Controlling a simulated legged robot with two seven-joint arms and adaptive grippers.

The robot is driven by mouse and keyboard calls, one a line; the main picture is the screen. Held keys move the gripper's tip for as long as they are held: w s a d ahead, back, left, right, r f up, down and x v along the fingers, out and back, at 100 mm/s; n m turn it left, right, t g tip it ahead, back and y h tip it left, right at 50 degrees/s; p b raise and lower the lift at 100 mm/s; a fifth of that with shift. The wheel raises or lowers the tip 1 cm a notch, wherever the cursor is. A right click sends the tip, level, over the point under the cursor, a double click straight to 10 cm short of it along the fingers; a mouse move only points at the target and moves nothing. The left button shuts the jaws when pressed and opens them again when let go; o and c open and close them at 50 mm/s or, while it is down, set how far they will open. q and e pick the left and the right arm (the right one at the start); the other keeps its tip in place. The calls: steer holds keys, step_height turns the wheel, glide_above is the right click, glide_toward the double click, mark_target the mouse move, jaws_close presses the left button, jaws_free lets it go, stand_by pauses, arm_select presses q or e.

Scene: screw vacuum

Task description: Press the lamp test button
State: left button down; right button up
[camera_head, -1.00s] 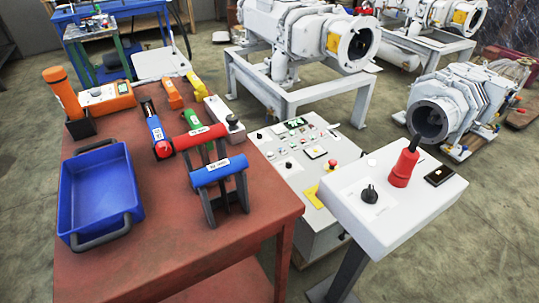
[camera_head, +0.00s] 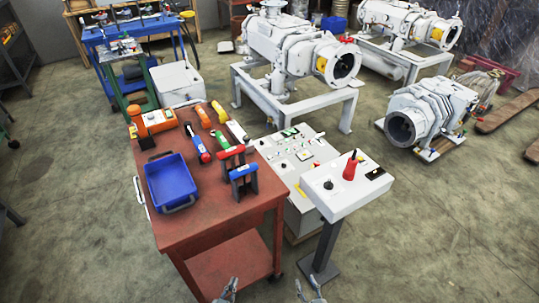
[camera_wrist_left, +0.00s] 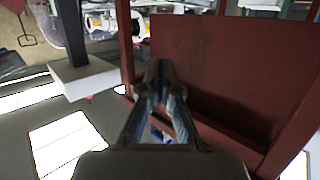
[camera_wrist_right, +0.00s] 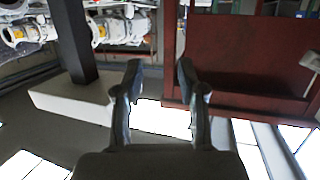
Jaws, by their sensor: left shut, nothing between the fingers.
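The white pedestal box (camera_head: 345,190) stands right of the red table, with a black knob (camera_head: 328,184), a red handle (camera_head: 350,167) and a small dark panel (camera_head: 375,173) on top. Behind it, a grey control panel (camera_head: 290,147) carries several small buttons, lamps and a red knob; labels are too small to read, so I cannot tell which is the lamp test button. My left gripper (camera_head: 229,289) is shut and empty at the bottom edge, its fingertips together in the left wrist view (camera_wrist_left: 160,68). My right gripper (camera_head: 310,289) is open and empty, fingers apart in the right wrist view (camera_wrist_right: 159,75).
The red table (camera_head: 215,226) holds a blue bin (camera_head: 171,180), an orange device (camera_head: 155,121) and several handled tools. White vacuum pumps (camera_head: 290,50) stand on frames behind; another pump (camera_head: 425,115) sits low at right. The floor at right front is clear.

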arm_select(q)
steer(key=s+a+f+g+y+p, duration=0.1)
steer(key=s+a+f+g+p, duration=0.2)
steer(key=s, duration=0.7)
steer(key=s+a+f+g+y+p, duration=0.1)
steer(key=s+a+f+g+p, duration=0.2)
steer(key=s+f, duration=0.5)
steer(key=s+a+f+g+y+p, duration=0.1)
steer(key=s+a+f+g+p, duration=0.2)
steer(key=s, duration=1)
step_height(320, 180, down, 3)
steer(key=g+p, duration=0.2)
steer(key=g, duration=0.2)
steer(key=shift+s+n+p, duration=0.35)
steer(key=shift+s+n, duration=0.05)
arm_select(e)
steer(key=s+d+f+g+h, duration=0.1)
steer(key=s+d+f+g, duration=0.2)
steer(key=s, duration=0.7)
steer(key=s+d+f+g+h, duration=0.1)
steer(key=s+d+f+g, duration=0.2)
steer(key=s+f+g, duration=0.3)
steer(key=s+d+f+g+h, duration=0.1)
steer(key=s+d+f+g, duration=0.2)
steer(key=s+f, duration=0.5)
steer(key=s+g, duration=0.1)
steer(key=s, duration=0.6)
steer(key=shift+s+m+h, duration=0.3)
steer(key=shift+s+m, duration=0.1)
